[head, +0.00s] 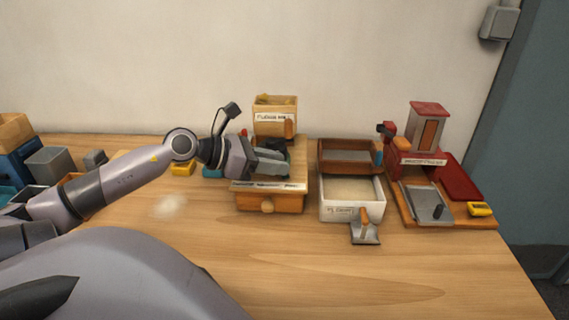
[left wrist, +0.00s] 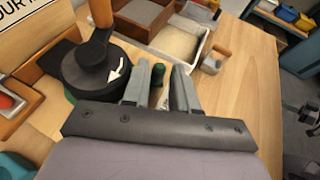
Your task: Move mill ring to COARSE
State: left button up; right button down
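The mill is a wooden box with a front drawer (head: 267,205) and a hopper (head: 275,112) on top, left of centre in the head view. In the left wrist view a black round part with a white arrow (left wrist: 95,72) shows on the mill; I cannot tell which part is the ring. A dark green knob (left wrist: 158,73) stands beside it. My left gripper (head: 284,160) is at the mill, below the hopper. Its two fingers (left wrist: 163,75) are apart, with the green knob between their tips. Contact with the knob cannot be told. The COARSE mark is not readable. My right gripper is not in view.
Right of the mill stand a wooden tray (head: 346,143) and a white bin (head: 327,211) of pale grain, with a scoop (head: 365,232) in front. A red machine (head: 428,130) stands farther right. Bins (head: 48,163) are at far left.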

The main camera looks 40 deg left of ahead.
pick_arm(q)
jog(key=shift+x, duration=1.35)
grip_shut()
